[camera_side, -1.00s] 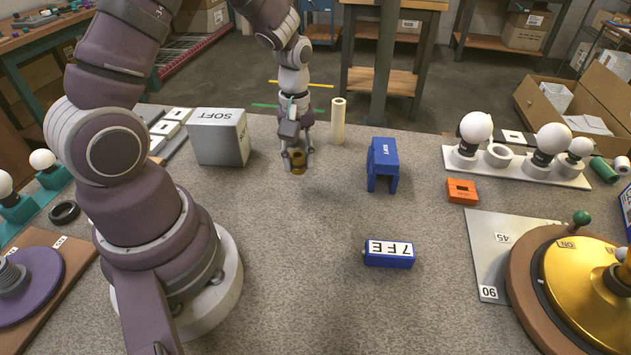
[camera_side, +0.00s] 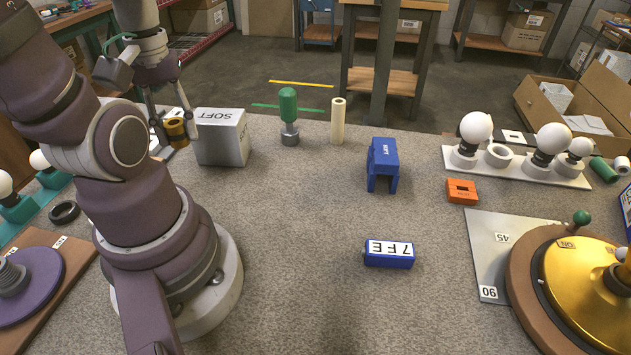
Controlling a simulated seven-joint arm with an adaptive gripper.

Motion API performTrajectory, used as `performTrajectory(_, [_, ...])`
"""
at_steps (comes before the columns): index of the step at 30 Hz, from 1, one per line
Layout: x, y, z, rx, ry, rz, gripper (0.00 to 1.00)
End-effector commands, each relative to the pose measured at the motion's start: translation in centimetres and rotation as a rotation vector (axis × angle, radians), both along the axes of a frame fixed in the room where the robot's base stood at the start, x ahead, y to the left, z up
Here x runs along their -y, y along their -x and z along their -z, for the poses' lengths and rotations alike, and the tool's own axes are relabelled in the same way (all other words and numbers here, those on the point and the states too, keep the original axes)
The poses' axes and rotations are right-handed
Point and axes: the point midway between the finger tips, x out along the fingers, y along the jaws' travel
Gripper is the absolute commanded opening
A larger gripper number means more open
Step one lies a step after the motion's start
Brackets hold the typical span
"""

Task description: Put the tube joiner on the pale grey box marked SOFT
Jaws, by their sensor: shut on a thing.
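The tube joiner seems to be the short brass-coloured ring (camera_side: 175,128). My gripper (camera_side: 176,134) is shut on it, with a finger on either side. The pale grey box (camera_side: 222,140) marked SOFT stands on the mat just right of my gripper, and its top is bare. The joiner is left of the box, not over it. Whether the right finger touches the box's left side, and how high the joiner is, I cannot tell.
Right of the box stand a green-handled tool (camera_side: 289,110) and a cream tube (camera_side: 338,120). White plates (camera_side: 157,146) lie behind my gripper.

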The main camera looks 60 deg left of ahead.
Motion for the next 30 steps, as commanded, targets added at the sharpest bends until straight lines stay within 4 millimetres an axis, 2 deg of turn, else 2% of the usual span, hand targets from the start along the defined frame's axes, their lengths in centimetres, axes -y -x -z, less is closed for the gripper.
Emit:
performTrajectory(4, [-2.0, -1.0, 0.1, -0.004, 0.008, -0.002, 0.0])
performTrajectory(15, [-10.7, -6.7, 1.1, -0.001, 0.005, -0.001, 0.0])
performTrajectory(18, [-12.1, -7.6, 1.3, 0.0, 0.004, 0.0, 0.0])
performTrajectory(23, [-13.4, -8.5, 1.5, 0.001, 0.004, 0.0, 0.0])
performTrajectory(27, [-13.2, -8.4, 4.3, -0.001, 0.008, 0.0, 0.0])
performTrajectory(30, [-13.3, -8.4, 4.9, 0.001, 0.004, 0.0, 0.0])
